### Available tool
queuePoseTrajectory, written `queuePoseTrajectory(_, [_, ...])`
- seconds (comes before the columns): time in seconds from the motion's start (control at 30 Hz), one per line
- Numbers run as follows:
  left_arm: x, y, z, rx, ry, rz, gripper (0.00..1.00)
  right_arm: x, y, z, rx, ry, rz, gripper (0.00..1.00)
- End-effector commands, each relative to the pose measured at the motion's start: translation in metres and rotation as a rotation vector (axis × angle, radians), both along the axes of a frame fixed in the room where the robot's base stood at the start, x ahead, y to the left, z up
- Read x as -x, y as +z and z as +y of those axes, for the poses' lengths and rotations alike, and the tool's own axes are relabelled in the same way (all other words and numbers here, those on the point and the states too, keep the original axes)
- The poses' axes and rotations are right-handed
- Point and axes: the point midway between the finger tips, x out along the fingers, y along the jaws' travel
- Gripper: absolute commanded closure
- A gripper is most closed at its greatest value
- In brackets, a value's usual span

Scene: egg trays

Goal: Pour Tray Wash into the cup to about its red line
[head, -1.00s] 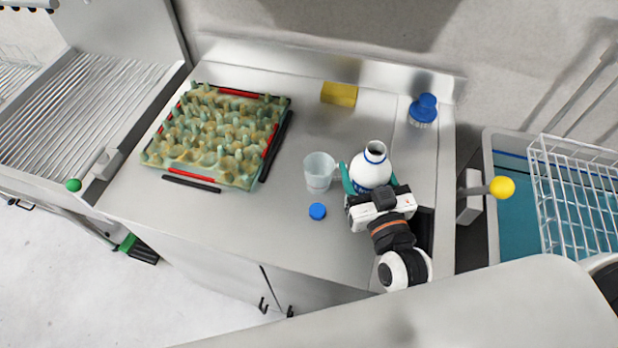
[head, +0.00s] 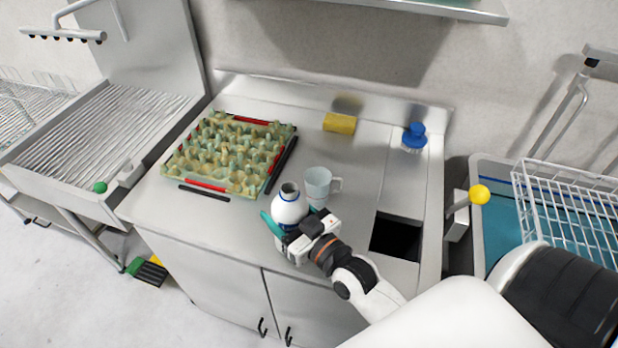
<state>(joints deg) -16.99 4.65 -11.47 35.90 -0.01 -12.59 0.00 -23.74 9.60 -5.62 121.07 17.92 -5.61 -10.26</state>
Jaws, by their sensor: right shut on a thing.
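My right gripper (head: 287,229) is shut on the white Tray Wash bottle (head: 290,207). The bottle has a blue ring at its neck, its mouth is open, and it looks near upright. It is at the near left of the cup (head: 317,183), close beside it and partly overlapping its lower edge in the picture. The cup is clear, has a handle on its right, and stands upright on the steel counter (head: 357,192). I cannot make out its red line or any liquid in it. My left gripper is not in view.
An egg tray (head: 182,178) sits at the left of the counter, with dark bars beside it. A dark square opening (head: 396,237) is at the right. A lever with a yellow knob (head: 480,195) stands beyond it.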

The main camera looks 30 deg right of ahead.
Motion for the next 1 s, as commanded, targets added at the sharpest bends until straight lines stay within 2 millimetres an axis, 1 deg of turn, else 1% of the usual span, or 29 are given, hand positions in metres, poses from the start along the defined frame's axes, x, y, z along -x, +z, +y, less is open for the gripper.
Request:
queuePoseTrajectory(0.03, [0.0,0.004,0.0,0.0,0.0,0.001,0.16,-0.008,0.003,-0.004,0.007,0.011,-0.006,0.76])
queuePoseTrajectory(0.2, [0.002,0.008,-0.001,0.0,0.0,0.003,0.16,-0.031,0.002,-0.019,0.015,0.035,-0.002,0.76])
queuePoseTrajectory(0.3, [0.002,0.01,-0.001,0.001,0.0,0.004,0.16,-0.042,0.002,-0.027,0.02,0.042,0.001,0.76])
queuePoseTrajectory(0.4, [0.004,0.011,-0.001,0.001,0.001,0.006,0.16,-0.047,0.002,-0.032,0.021,0.045,0.003,0.76])
queuePoseTrajectory(0.77, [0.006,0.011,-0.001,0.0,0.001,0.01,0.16,-0.05,0.002,-0.034,0.02,0.045,0.005,0.76])
queuePoseTrajectory(1.0, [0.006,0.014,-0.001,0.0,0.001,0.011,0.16,-0.05,0.004,-0.035,-0.026,0.045,0.026,0.76])
